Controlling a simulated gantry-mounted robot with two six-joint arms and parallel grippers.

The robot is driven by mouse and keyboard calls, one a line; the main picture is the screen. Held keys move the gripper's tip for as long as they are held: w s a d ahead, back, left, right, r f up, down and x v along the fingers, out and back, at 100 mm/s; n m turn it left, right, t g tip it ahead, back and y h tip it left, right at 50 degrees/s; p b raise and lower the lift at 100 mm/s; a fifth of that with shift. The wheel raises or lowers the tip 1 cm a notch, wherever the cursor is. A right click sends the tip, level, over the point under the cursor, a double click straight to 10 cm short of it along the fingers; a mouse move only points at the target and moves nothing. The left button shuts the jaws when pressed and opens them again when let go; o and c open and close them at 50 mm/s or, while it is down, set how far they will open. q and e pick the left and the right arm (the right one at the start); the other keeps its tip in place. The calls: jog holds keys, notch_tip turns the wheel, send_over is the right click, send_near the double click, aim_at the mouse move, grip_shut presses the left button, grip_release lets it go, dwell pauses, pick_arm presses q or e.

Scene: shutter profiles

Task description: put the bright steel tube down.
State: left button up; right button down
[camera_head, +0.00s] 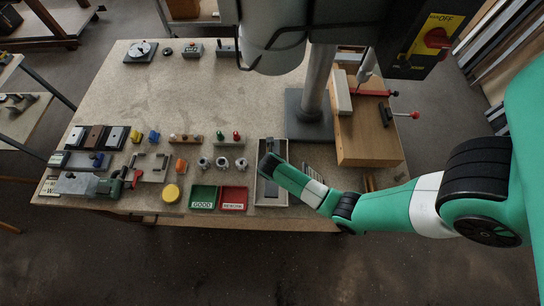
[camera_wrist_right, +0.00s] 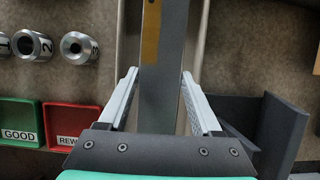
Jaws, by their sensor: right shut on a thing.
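My right gripper (camera_head: 266,167) is over the pale-rimmed tray (camera_head: 286,200) at the front middle of the bench. The near end of the tube is hidden behind the gripper body. In the head view, a grey length (camera_head: 271,190) shows below the gripper within the tray's outline. I cannot tell whether it touches the tray floor. My left gripper is not in view.
A green GOOD bin (camera_head: 203,196) and a red REWORK bin (camera_head: 233,197) stand left of the tray. Several numbered steel rings (camera_head: 222,163) stand behind them. A drill-press column (camera_head: 318,85) and a wooden block (camera_head: 365,130) are to the right. The bench's back middle is clear.

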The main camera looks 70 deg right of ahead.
jog(key=shift+w+f+b, duration=0.1)
jog(key=shift+f+b, duration=0.55)
jog(key=shift+f, duration=1.15)
jog(key=shift+f, duration=0.1)
jog(key=shift+c, duration=0.3)
grip_release()
jog(key=shift+f, duration=0.1)
jog(key=shift+r, duration=0.35)
jog(key=p+v, duration=0.4)
jog(key=v, duration=0.7)
jog(key=shift+a+r, duration=0.2)
jog(key=shift+r, duration=0.05)
